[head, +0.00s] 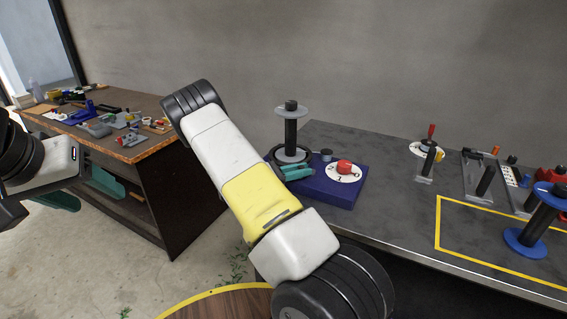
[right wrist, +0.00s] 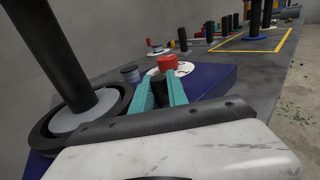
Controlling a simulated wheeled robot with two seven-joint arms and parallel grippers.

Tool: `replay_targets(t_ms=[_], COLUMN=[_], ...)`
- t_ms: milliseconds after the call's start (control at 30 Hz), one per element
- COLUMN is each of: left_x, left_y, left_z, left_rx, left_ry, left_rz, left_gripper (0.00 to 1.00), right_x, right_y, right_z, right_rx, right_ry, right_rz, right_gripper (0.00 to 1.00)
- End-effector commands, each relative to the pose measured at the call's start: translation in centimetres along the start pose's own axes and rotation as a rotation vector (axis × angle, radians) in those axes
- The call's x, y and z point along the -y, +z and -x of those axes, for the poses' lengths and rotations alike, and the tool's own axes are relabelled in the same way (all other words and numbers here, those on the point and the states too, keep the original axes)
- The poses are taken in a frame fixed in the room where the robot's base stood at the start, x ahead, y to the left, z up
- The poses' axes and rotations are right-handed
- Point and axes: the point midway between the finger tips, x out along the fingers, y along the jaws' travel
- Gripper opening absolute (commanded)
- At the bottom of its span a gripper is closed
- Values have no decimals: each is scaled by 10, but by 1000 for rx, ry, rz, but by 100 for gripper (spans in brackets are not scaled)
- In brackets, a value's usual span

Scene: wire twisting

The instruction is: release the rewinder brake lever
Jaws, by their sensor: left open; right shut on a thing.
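The rewinder has a dark blue base (head: 328,190), a black upright post (head: 291,130) with grey discs, and a red knob (head: 344,167) on a white dial. In the right wrist view the post (right wrist: 62,50) stands at the left and the red knob (right wrist: 167,63) lies beyond my fingers. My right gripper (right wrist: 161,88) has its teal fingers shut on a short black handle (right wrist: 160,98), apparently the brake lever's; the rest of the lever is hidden. In the head view this gripper (head: 296,174) is beside the post. My left gripper (head: 82,190) is open and empty at the far left.
A grey bench (head: 395,210) carries the rewinder; a yellow-outlined area (head: 470,262) holds a blue spool (head: 525,242). Several tools and stands sit behind it. A wooden workbench (head: 135,150) with clutter stands at the left. My right arm crosses the middle of the head view.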

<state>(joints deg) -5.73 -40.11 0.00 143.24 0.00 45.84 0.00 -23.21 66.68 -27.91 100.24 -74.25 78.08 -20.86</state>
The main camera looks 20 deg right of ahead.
Motion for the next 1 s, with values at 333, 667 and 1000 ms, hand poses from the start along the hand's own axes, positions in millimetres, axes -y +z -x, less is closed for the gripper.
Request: replay_targets(t_ms=[333, 667, 1000], left_x=[0, 0, 0], left_y=[0, 0, 0], left_z=[0, 0, 0], left_rx=[0, 0, 0], left_ry=[0, 0, 0], left_rz=[0, 0, 0], left_gripper=[59, 59, 59], right_x=[-5, -5, -6], right_y=[0, 0, 0], right_z=[1, 1, 8], right_rx=[0, -1, -1], right_ry=[-89, -88, -86], right_rz=[1, 0, 0], right_gripper=[0, 41, 41])
